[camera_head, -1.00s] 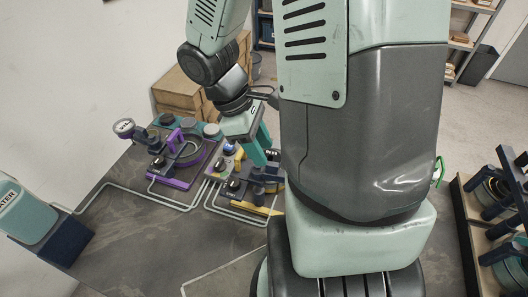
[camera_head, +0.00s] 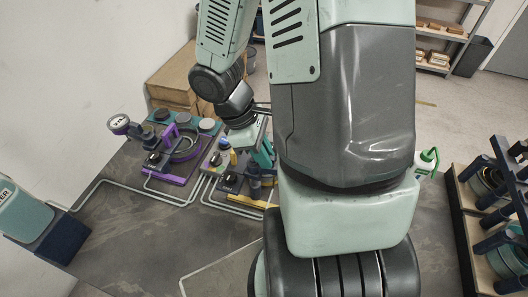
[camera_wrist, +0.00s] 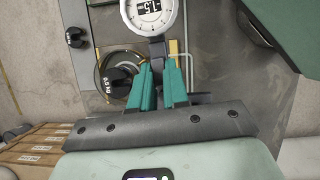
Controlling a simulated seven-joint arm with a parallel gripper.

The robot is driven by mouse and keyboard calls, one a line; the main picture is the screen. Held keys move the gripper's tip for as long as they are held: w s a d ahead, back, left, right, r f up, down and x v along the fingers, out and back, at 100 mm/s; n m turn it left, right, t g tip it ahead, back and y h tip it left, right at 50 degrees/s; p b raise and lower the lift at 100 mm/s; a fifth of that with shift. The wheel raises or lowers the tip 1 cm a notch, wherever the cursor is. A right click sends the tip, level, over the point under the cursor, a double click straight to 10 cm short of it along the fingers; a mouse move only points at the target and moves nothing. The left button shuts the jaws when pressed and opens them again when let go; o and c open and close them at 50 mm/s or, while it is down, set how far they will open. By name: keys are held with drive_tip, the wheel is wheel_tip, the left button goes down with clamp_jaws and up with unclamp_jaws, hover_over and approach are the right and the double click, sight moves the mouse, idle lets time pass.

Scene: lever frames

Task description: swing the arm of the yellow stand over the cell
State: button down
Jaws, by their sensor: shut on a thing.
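The yellow stand (camera_head: 248,202) shows in the head view as a yellow-edged base, partly hidden by my body. In the wrist view, its dark swing arm (camera_wrist: 157,50) carries a round white dial gauge (camera_wrist: 152,14) at the far end. My gripper (camera_wrist: 158,68) has teal fingers shut on this arm just below the gauge. In the head view my gripper (camera_head: 264,156) is above the stand, partly hidden. A black weight marked 0.5 kg (camera_wrist: 116,82) sits left of the fingers. I cannot tell for sure which part is the cell.
A purple stand (camera_head: 180,178) with its own gauge (camera_head: 119,122) is left of the yellow one. Pale pipes (camera_head: 110,182) run over the grey table. Wooden boxes (camera_head: 172,82) are behind. A rack (camera_head: 460,215) stands at the right.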

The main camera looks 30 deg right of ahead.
drive_tip(key=shift+n, duration=0.3)
drive_tip(key=n, duration=0.1)
drive_tip(key=n+t, duration=0.1)
drive_tip(key=w+n+h, duration=0.1)
drive_tip(key=n, duration=0.1)
drive_tip(key=shift+d+t, duration=0.25)
drive_tip(key=shift+t, duration=0.05)
drive_tip(key=shift+w+n+t, duration=0.2)
drive_tip(key=shift+n+t, duration=0.2)
drive_tip(key=shift+n, duration=0.75)
drive_tip(key=shift+w+n+t, duration=0.2)
drive_tip(key=shift+n+t, duration=0.2)
drive_tip(key=shift+n, duration=0.75)
drive_tip(key=c, duration=1.1)
unclamp_jaws()
drive_tip(key=v, duration=1.1)
